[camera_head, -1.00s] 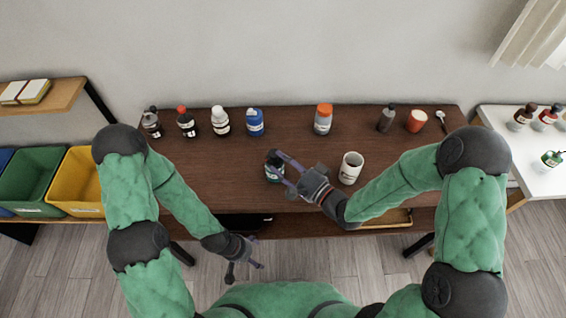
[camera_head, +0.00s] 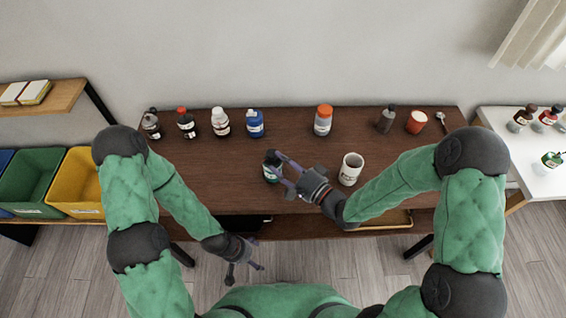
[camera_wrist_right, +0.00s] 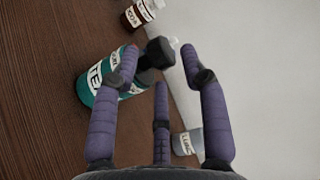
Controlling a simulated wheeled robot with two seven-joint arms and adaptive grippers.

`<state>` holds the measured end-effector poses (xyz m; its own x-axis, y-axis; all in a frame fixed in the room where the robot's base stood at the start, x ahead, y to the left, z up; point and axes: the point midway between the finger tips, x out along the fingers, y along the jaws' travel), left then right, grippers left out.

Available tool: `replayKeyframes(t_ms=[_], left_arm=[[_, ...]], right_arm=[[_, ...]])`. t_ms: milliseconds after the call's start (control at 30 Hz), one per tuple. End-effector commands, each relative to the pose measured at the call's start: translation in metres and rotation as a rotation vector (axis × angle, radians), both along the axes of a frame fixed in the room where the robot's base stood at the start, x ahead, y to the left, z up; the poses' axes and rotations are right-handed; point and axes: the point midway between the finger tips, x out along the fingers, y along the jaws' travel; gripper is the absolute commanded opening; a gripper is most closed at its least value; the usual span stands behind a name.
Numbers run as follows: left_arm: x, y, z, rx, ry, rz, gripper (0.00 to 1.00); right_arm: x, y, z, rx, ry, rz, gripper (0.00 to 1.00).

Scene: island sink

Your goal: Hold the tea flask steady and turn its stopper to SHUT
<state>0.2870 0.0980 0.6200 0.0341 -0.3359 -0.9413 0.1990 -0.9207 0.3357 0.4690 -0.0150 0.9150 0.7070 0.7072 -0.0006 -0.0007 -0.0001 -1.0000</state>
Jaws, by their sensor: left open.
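The tea flask (camera_head: 271,168) is a teal bottle with a dark top, standing near the front middle of the brown table. In the right wrist view the flask (camera_wrist_right: 96,92) shows a white TEA label, and its dark stopper (camera_wrist_right: 157,54) is beyond the fingers. Part of another white marking shows near its neck, not fully readable. My right gripper (camera_head: 284,170) is at the flask from the right, its fingers spread; the left finger overlaps the flask, and I cannot tell if it touches. My left gripper (camera_head: 246,272) is open and empty, low in front of the table.
A white mug (camera_head: 351,168) stands right of the flask, close to my right wrist. Green (camera_head: 35,180) and yellow (camera_head: 80,180) bins are at left. The table's left-middle is clear.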

Motion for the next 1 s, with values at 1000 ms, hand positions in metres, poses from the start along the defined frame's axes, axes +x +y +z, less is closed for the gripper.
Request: replayKeyframes(t_ms=[1000], left_arm=[[0.0,0.0,0.018,0.0,0.0,0.0,0.84]], right_arm=[[-0.06,-0.062,0.001,0.001,0.002,-0.004,0.48]])
